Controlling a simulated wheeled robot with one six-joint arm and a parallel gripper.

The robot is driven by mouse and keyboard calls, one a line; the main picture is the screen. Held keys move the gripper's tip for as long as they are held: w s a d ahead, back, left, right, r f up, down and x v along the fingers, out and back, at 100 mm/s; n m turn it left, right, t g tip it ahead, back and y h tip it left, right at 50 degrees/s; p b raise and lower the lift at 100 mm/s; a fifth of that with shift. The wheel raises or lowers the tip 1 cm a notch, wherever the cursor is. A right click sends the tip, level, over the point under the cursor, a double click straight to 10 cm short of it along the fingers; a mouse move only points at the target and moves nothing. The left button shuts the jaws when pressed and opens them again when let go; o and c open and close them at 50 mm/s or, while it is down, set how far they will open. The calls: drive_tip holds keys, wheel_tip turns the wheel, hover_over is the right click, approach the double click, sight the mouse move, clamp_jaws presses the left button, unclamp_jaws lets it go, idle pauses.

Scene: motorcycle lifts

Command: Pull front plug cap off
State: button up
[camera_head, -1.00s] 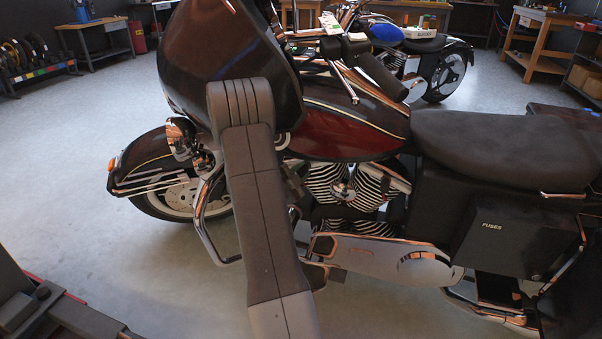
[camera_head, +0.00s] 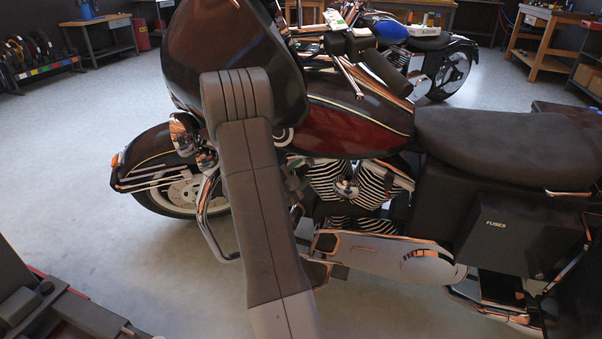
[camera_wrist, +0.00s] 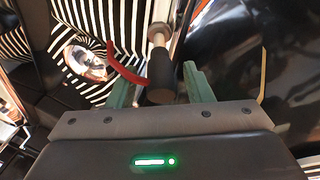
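In the wrist view a black plug cap (camera_wrist: 162,78) sits on a pale metal stem (camera_wrist: 158,36) beside the striped engine fins. My gripper (camera_wrist: 160,88) has its two green fingers apart, one on each side of the cap, with gaps showing on both sides. A curved red strip (camera_wrist: 125,70), perhaps a lead, lies close to the left finger. In the head view the dark red motorcycle (camera_head: 350,130) stands across the middle with its finned engine (camera_head: 372,186) showing. My arm hides most of the gripper there, and I cannot make out the cap.
A dark glossy panel (camera_wrist: 240,45) stands close on the right in the wrist view, and a round chrome cover (camera_wrist: 85,60) is at left. A chrome guard bar (camera_head: 210,222) stands left of my arm. A second motorcycle (camera_head: 440,65) and workbenches are behind.

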drive_tip(key=p+v, duration=0.2)
drive_tip(key=v, duration=1.1)
drive_tip(key=shift+s+a+p, duration=0.25)
drive_tip(key=shift+s+p, duration=0.05)
drive_tip(key=b+x, duration=0.2)
drive_tip(key=x, duration=1.3)
drive_tip(key=shift+w+f, duration=0.1)
drive_tip(key=shift+w, duration=0.25)
drive_tip(key=shift+w+d+f, duration=0.1)
drive_tip(key=shift+w, duration=0.25)
